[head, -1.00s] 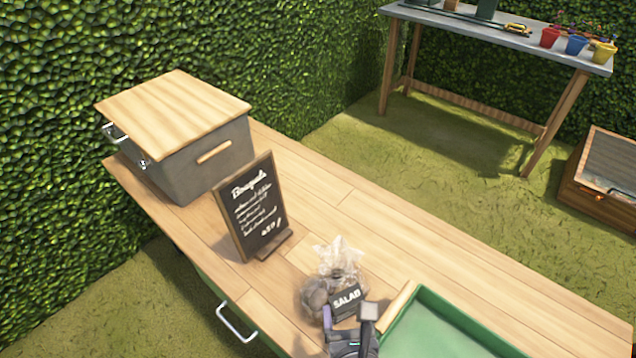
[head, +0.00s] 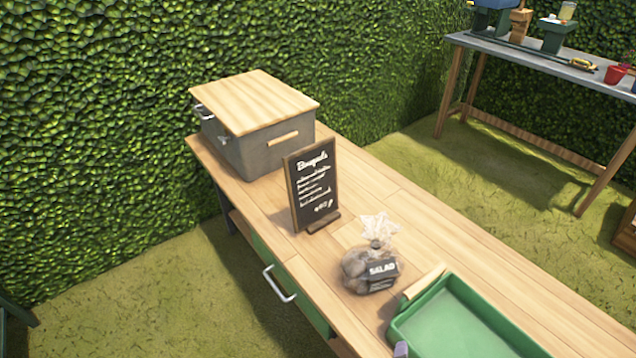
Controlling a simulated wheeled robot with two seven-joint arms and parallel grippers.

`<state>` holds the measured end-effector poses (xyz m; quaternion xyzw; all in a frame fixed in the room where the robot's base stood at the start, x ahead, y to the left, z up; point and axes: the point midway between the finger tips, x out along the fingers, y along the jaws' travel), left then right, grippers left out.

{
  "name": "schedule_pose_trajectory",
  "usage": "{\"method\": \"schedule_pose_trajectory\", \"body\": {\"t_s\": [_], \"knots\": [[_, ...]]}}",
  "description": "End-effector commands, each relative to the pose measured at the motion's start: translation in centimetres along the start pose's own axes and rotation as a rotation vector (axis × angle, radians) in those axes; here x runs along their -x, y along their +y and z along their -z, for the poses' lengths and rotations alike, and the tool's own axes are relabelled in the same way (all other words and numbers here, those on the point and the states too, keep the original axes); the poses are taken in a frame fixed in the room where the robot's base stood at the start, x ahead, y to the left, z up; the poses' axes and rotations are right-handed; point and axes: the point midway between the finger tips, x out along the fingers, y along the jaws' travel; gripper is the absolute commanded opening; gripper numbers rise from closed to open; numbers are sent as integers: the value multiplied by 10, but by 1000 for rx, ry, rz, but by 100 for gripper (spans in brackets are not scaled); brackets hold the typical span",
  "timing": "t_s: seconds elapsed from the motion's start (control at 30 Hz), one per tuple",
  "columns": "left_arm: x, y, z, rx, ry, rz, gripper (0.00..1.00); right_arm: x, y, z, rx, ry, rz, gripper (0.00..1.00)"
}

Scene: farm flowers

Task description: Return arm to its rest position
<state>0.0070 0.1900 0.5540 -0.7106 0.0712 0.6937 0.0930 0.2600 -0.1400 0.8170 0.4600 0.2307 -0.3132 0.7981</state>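Only a small purple-grey tip (head: 401,349), which looks like part of one of my grippers, shows at the bottom edge, over the near side of the green tray. The rest of that gripper is out of frame, so its opening and which arm it belongs to cannot be told. No other gripper is seen. A clear bag labelled SALAD (head: 370,270) with round brown items stands on the wooden table (head: 440,240), left of the tray, with no gripper on it.
The green tray (head: 402,327) lies at the table's near right. A chalkboard sign (head: 313,188) and a grey box with a wooden lid (head: 262,155) stand farther left. A drawer handle (head: 279,284) juts from the table front. A second table (head: 530,72) stands at the back right.

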Motion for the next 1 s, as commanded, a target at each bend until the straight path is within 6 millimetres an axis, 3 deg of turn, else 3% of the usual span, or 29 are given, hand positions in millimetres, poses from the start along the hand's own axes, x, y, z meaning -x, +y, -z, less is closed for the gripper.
{"method": "schedule_pose_trajectory", "body": {"t_s": [0.27,0.53,0.77,1.0], "knots": [[0,2,-9,0,-18,-4,53,27,-35,-8,-884,54,354,73],[1,-1,-19,-4,-37,2,53,73,-56,-9,-1648,-6,720,73],[1,-5,-20,-7,-39,8,53,27,-95,24,-1641,-37,771,73],[1,-4,-14,-5,-27,6,53,-15,-162,62,-1602,-69,816,73]]}}
